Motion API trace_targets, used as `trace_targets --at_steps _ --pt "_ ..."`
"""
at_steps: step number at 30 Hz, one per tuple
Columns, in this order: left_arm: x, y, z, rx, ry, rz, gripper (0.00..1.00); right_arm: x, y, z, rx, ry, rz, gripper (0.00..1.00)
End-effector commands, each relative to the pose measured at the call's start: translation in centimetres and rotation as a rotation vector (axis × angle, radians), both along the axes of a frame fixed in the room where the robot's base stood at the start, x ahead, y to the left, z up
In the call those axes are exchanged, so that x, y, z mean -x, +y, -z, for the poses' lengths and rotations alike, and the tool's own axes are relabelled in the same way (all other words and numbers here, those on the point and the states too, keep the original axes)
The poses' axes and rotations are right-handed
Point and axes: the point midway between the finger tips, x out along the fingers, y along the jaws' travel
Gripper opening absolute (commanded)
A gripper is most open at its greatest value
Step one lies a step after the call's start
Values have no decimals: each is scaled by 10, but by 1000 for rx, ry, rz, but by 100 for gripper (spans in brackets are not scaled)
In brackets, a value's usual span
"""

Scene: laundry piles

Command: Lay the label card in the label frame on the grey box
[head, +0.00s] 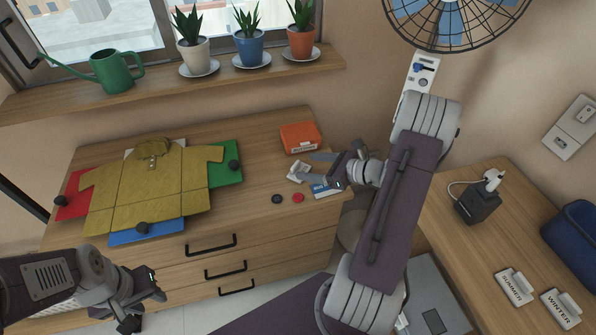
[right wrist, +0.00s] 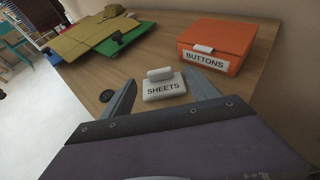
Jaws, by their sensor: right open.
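The white label card reading SHEETS (right wrist: 164,91), with a raised grip, lies on the dresser top; it also shows in the head view (head: 298,171). My right gripper (head: 315,166) is open, its fingers pointing at the card. In the right wrist view the card sits between and just beyond the fingertips (right wrist: 160,87). A grey flat-topped shape (head: 428,280) shows low at the right in the head view; I cannot tell if it is the grey box, and no label frame is clear. My left gripper (head: 145,286) is at lower left, away from the card; its jaw opening is unclear.
An orange BUTTONS box (head: 300,138) stands behind the card. A yellow shirt (head: 150,185) on a folding board covers the left side. SUMMER (head: 515,287) and WINTER (head: 561,308) cards lie on the right table.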

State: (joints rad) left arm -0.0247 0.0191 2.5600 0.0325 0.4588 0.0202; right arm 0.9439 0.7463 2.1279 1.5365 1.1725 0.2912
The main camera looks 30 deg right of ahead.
Motion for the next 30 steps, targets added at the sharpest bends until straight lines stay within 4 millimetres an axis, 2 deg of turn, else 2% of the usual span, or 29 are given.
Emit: trace_targets --at_steps 2,10,17,18,24,26,30 --pt "0 0 1 0 0 0 36 -3 2 2 0 0 -1 69" --pt "0 0 8 0 0 0 36 -37 24 21 1 0 -4 69" --pt "0 0 8 0 0 0 36 -40 25 21 2 -1 0 69" --pt "0 0 8 0 0 0 36 -40 25 21 2 -1 0 67" --pt "0 0 8 0 0 0 36 -40 25 21 1 0 0 11" --pt "0 0 8 0 0 0 36 -40 25 21 1 0 0 0" --pt "0 0 8 0 0 0 36 -40 25 21 1 0 0 0"
